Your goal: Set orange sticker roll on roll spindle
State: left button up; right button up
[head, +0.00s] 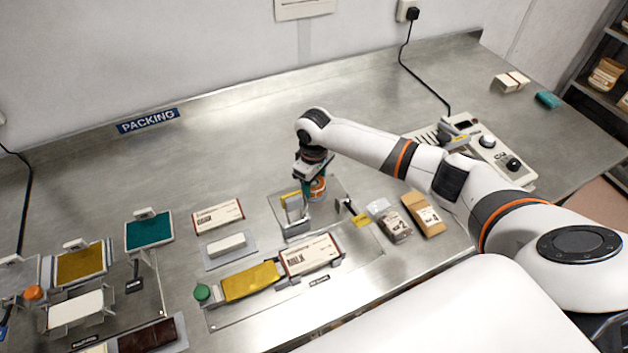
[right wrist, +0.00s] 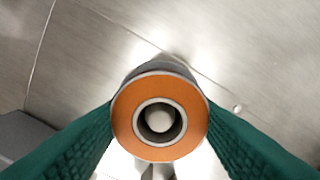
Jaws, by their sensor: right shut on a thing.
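The orange sticker roll (right wrist: 126,124) is held between the two green fingers of my right gripper (right wrist: 160,122), one finger on each side. A rounded pale end, which looks like the tip of the roll spindle (right wrist: 158,121), shows inside the roll's hole. Whether the roll is fully down on it I cannot tell. In the head view my right gripper (head: 312,188) points down over the bench with the orange roll (head: 319,184) in its fingers, just behind a small metal stand (head: 294,213). My left gripper is out of view.
In front lie a clear board (head: 225,321) with a yellow pouch (head: 250,281) and a carton (head: 312,255). Packets (head: 396,226) lie right of the stand. A sealing machine (head: 490,152) stands further right. The bench behind the gripper is clear.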

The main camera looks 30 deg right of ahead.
jog(key=o, duration=1.1)
jog(key=shift+c, duration=0.2)
jog(key=shift+r, duration=0.1)
notch_tip(320, 180, up, 12)
jog(key=b, duration=0.2)
